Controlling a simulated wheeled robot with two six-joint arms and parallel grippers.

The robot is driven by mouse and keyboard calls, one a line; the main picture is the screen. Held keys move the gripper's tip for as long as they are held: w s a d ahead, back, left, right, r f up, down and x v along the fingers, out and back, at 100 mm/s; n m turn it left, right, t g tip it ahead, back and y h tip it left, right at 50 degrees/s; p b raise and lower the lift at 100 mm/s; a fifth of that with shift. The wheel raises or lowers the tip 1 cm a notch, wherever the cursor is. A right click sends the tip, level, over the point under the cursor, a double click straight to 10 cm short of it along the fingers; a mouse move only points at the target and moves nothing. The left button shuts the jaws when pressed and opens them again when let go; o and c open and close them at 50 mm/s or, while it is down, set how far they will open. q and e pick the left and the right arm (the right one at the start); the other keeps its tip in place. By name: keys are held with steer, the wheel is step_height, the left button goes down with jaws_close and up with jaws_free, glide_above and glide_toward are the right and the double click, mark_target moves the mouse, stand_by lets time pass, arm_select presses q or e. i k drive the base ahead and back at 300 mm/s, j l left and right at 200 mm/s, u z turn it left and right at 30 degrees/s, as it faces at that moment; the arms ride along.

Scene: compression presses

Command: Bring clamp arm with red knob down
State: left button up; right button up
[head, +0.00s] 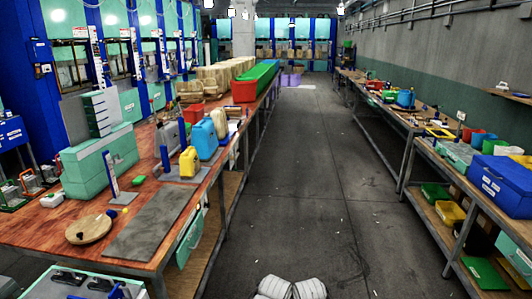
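Shelved benches line the right wall. The grey floor aisle (300,190) is clear.

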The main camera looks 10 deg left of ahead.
mark_target(160, 125)
steer(key=i, duration=1.65)
steer(key=i+u, duration=0.45)
steer(key=i+l+u, duration=0.2)
steer(key=i+u, duration=0.6)
steer(key=u, duration=0.15)
steer(key=i+l+u, duration=0.2)
steer(key=u, duration=0.3)
steer(key=i+l+u, duration=0.6)
steer(key=u, duration=0.35)
steer(key=l, duration=0.1)
